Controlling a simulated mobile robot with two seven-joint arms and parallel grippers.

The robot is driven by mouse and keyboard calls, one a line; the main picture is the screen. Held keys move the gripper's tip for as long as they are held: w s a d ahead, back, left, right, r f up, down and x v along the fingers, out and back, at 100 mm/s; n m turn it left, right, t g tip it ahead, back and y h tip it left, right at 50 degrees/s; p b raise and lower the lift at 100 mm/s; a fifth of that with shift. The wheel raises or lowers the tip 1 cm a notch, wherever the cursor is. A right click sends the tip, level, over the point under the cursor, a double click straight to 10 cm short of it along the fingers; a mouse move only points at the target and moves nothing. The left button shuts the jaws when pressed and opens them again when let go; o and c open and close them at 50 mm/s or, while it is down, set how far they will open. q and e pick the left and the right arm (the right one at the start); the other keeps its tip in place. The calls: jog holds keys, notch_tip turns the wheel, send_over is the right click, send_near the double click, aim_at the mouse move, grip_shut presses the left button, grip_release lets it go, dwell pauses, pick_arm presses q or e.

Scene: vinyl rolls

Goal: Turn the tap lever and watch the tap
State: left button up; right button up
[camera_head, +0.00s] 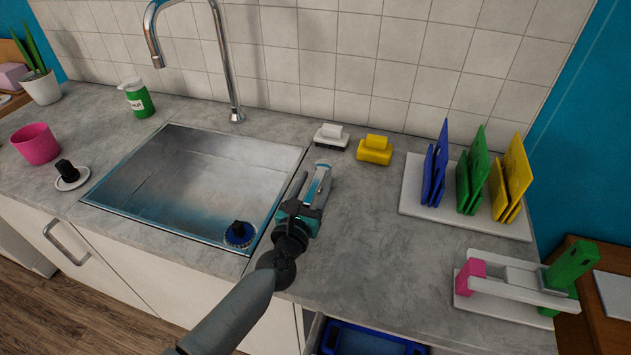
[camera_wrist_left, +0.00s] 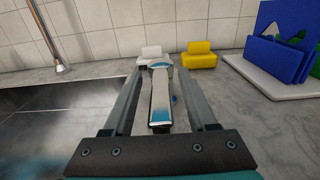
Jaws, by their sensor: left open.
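The tap (camera_head: 222,60) is a tall chrome spout that stands behind the sink and arches over to the left; the lower part of its pipe shows in the left wrist view (camera_wrist_left: 52,40). The tap lever (camera_head: 321,181), a chrome bar with blue reflections, is on the counter right of the sink. My left gripper (camera_head: 315,176) is open around the lever. In the left wrist view the lever (camera_wrist_left: 161,98) lies between the two fingers, with visible gaps on both sides. No water shows at the spout. My right gripper is not in view.
The sink (camera_head: 190,170) holds a blue round item (camera_head: 240,234) at its front right corner. White (camera_head: 331,137) and yellow (camera_head: 375,151) blocks sit behind the lever. A rack (camera_head: 415,195) with coloured boards stands right. A drawer (camera_head: 370,340) is open below.

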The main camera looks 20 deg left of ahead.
pick_arm(q)
jog(key=shift+w, duration=0.35)
grip_shut()
dwell(0.3)
dwell(1.0)
